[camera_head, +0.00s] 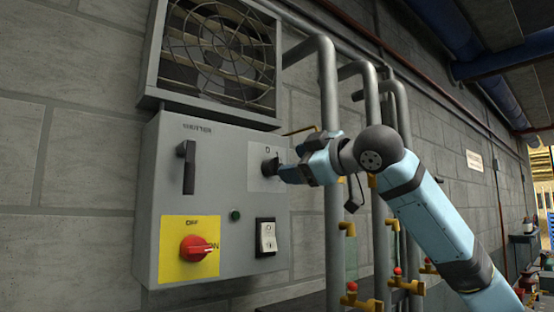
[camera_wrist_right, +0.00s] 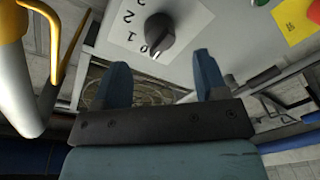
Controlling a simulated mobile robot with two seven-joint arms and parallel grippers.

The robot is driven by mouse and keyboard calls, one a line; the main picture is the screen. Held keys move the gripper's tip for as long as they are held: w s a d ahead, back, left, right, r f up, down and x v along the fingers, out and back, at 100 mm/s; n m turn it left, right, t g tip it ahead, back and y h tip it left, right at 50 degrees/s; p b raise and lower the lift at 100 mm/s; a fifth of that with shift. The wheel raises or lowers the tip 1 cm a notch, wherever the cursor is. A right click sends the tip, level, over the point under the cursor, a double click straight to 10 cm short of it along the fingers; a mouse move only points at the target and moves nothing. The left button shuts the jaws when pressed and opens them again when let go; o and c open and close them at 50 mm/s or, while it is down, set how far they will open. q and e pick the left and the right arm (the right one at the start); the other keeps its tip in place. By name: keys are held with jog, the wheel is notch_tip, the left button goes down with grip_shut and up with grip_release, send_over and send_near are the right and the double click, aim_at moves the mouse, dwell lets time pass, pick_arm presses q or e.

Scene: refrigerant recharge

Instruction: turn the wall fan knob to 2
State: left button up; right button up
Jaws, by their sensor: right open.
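The wall fan knob (camera_head: 269,165) is a dark rotary knob on a light plate at the right of the grey control box. In the right wrist view the knob (camera_wrist_right: 160,34) shows with printed numbers beside it, among them 1 and 2. Its ridge appears to lie toward the 0 end of the scale, but I cannot read this exactly. My right gripper (camera_head: 283,171) is at the knob, coming from the right. In the wrist view its two fingers (camera_wrist_right: 163,76) are apart, with the knob just beyond the tips and nothing between them. My left gripper is not in view.
The caged fan (camera_head: 220,55) is above. Vertical pipes (camera_head: 330,110) stand close behind my right arm.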

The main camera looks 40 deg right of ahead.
aim_at(274, 167)
jog(key=w, duration=0.2)
jog(key=w+p, duration=0.1)
jog(key=w+a, duration=0.1)
jog(key=w, duration=0.1)
jog(key=shift+w, duration=0.3)
jog(key=shift+c, duration=0.8)
jog(key=c, duration=0.7)
jog(key=shift+c, duration=0.2)
